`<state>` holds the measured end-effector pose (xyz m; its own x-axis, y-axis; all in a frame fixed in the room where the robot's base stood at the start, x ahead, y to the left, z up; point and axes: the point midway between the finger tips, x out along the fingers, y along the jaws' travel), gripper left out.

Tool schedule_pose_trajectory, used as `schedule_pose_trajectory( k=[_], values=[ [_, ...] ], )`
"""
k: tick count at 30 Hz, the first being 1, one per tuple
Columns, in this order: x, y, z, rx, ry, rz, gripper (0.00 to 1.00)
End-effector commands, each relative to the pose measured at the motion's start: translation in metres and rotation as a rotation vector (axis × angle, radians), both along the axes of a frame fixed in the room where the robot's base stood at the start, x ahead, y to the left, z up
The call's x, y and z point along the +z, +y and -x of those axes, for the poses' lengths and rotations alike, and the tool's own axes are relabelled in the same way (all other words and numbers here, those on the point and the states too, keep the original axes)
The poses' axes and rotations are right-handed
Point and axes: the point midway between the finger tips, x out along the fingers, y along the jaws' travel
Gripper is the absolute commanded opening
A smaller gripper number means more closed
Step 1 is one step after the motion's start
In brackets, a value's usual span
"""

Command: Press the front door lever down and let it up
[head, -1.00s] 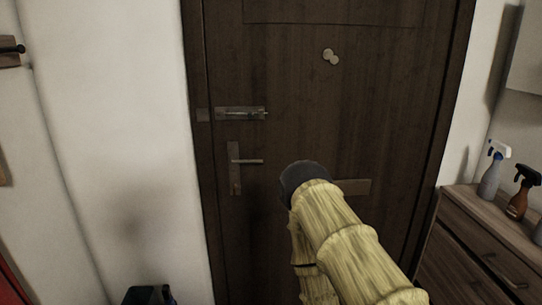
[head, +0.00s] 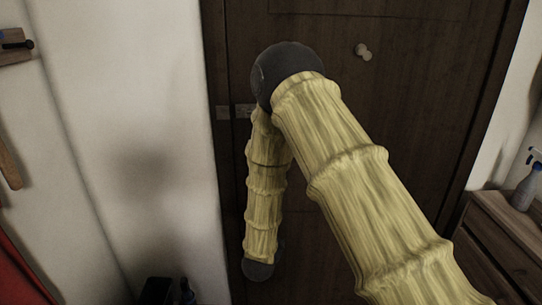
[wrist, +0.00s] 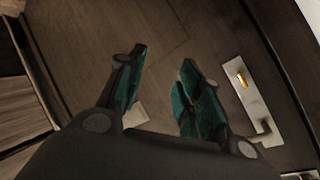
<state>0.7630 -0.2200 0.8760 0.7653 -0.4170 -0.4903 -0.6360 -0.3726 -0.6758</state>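The front door (head: 420,110) is dark brown wood and shut. The lever plate (wrist: 245,90) is a pale metal strip right of my fingers in the wrist view, with a gold-coloured lock cylinder (wrist: 242,80). The lever (wrist: 263,130) shows only in part near the plate's lower end, close to my right finger. My gripper (wrist: 163,70) is open and empty, its two teal-padded fingers apart in front of the door. I cannot see clear contact with the lever. In the head view my arm hides the lever and my gripper.
A latch (head: 243,111) on the door shows partly beside my arm. A wooden cabinet (head: 507,235) with a spray bottle (head: 528,185) stands at right. Dark objects (head: 165,291) are low at left, before the white wall (head: 140,100).

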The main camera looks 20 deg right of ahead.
Motion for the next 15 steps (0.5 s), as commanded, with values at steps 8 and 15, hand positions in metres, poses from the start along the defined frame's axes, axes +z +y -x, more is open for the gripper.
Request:
schedule_pose_trajectory(
  k=[8,15],
  values=[
    [0.177,0.017,-0.086,-0.306,-0.473,-0.23,0.35],
    [0.217,0.018,-0.1,-0.383,-0.593,-0.301,0.35]
  ],
)
